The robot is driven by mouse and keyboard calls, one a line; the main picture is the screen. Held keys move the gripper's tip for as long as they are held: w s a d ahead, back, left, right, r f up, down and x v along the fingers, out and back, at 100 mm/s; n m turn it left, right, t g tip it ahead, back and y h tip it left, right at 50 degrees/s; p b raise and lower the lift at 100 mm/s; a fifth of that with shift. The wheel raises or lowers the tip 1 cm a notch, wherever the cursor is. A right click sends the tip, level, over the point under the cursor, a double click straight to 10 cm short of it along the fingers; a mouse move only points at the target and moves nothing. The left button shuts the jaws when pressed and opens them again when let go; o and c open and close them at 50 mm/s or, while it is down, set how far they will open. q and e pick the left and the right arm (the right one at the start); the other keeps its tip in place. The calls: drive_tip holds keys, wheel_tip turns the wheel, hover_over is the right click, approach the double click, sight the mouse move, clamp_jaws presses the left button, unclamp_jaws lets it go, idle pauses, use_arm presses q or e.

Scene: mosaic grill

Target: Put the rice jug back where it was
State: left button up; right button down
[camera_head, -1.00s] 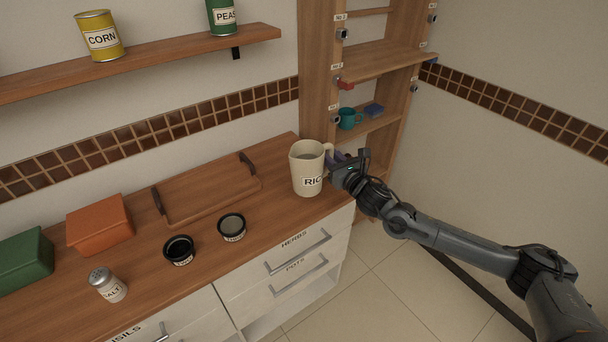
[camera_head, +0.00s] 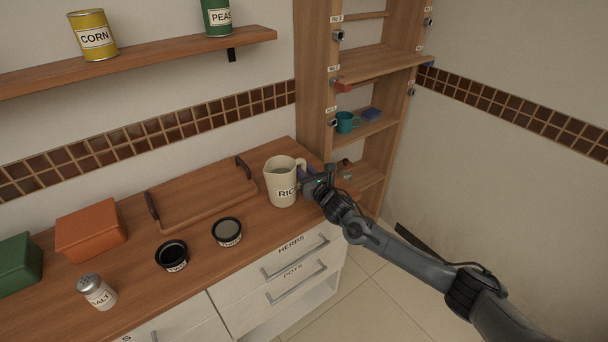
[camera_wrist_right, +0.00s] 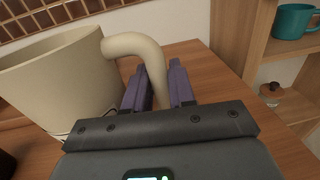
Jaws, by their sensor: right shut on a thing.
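The rice jug (camera_head: 280,183) is a cream jug with a handle and a label whose visible letters read "RIC". It is upright at the right end of the wooden counter, and I cannot tell whether its base touches the top. My right gripper (camera_head: 304,176) is shut on the jug's handle from the right. In the right wrist view the handle (camera_wrist_right: 147,62) passes between the purple fingers, and the jug's body (camera_wrist_right: 62,78) fills the left side. My left gripper is not in view.
A wooden tray (camera_head: 203,194) lies left of the jug. Two small dark bowls (camera_head: 227,232) (camera_head: 172,255), a salt shaker (camera_head: 96,291), an orange box (camera_head: 90,229) and a green box (camera_head: 18,265) stand further left. A shelf unit holding a teal mug (camera_head: 346,122) rises behind right.

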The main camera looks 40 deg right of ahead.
drive_tip(key=shift+f, duration=0.25)
drive_tip(key=c, duration=1.4)
unclamp_jaws()
drive_tip(key=shift+f, duration=0.3)
drive_tip(key=o, duration=0.5)
drive_tip(key=shift+c, duration=0.2)
drive_tip(key=shift+r, duration=0.1)
drive_tip(key=shift+r, duration=0.2)
drive_tip(key=s, duration=0.4)
drive_tip(key=s+a+p, duration=0.1)
drive_tip(key=s, duration=0.2)
drive_tip(key=s+a+p, duration=0.1)
drive_tip(key=s, duration=0.3)
drive_tip(key=shift+s+a, duration=0.1)
drive_tip(key=shift+s, duration=0.25)
